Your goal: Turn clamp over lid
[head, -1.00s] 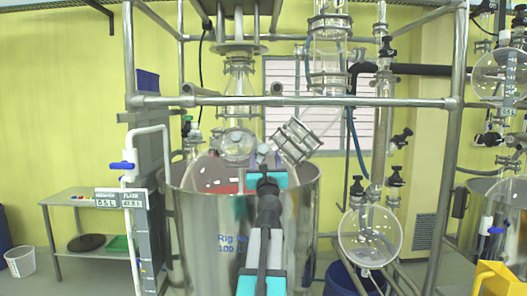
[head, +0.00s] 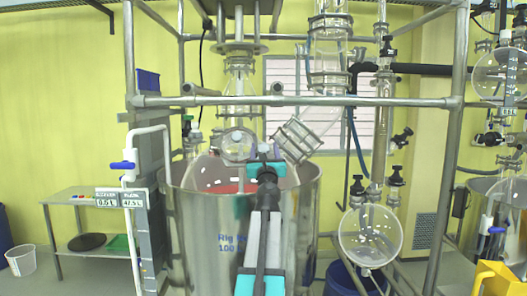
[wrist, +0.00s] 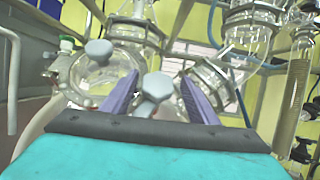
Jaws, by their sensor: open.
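A round glass lid (head: 238,146) closes a side neck of the big glass vessel (head: 205,172). The lid also shows in the wrist view (wrist: 105,76), with a grey knob (wrist: 98,52) at its top. A second grey clamp knob (wrist: 157,86) stands between the purple fingers of my gripper (wrist: 160,76). The fingers are spread, one on each side of this knob, with gaps visible. Whether either finger touches it I cannot tell. In the head view my gripper (head: 265,153) is in front of the vessel's top, right of the lid, and its fingers are hard to make out.
A tilted glass neck with metal flanges (head: 297,141) is close on the right of my gripper. The steel vat (head: 230,235) surrounds the vessel. A horizontal frame bar (head: 400,101) crosses above. A round glass flask (head: 370,236) hangs at the right.

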